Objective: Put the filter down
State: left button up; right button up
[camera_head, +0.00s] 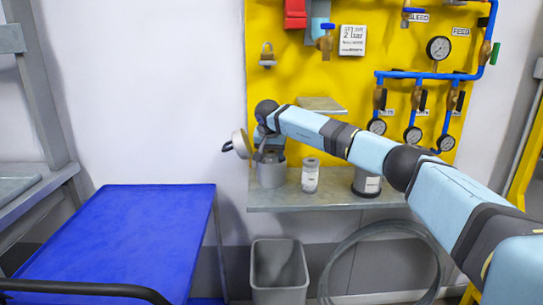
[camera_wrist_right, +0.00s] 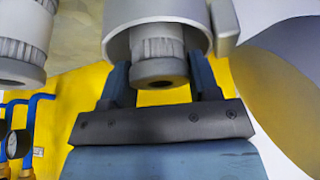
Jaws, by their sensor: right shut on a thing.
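My right gripper (camera_head: 268,152) is at the left end of the shelf, just above a grey cup-shaped housing (camera_head: 270,174). In the right wrist view my right gripper (camera_wrist_right: 159,66) has its two fingers on either side of a grey ribbed cylinder, the filter (camera_wrist_right: 157,72), and is shut on it. The filter has a dark hole in its end and sits partly inside the rim of the housing (camera_wrist_right: 206,14). Whether it touches the housing is hidden. In the head view the filter is mostly hidden by the gripper. My left gripper is not in view.
A grey shelf (camera_head: 340,200) also holds a pale cylinder (camera_head: 310,178) and a dark-based container (camera_head: 366,184). Below are a bin (camera_head: 279,275) and an empty blue cart (camera_head: 120,230). Pipes and gauges (camera_head: 438,48) line the yellow panel.

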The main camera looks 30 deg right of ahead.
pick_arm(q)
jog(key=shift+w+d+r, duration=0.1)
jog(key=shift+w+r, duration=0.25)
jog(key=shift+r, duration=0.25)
pick_arm(e)
jog(key=o, duration=0.6)
jog(key=shift+f, duration=0.1)
jog(key=shift+o, duration=0.2)
jog(key=shift+r, duration=0.35)
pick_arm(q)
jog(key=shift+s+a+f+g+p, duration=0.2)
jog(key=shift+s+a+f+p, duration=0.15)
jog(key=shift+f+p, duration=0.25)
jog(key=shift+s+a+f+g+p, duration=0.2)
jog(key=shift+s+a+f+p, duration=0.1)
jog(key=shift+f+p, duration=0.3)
pick_arm(e)
jog(key=v, duration=1.1)
jog(key=shift+a+r, duration=0.2)
jog(key=shift+r, duration=0.1)
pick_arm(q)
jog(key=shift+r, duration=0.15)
pick_arm(e)
jog(key=shift+s, duration=0.1)
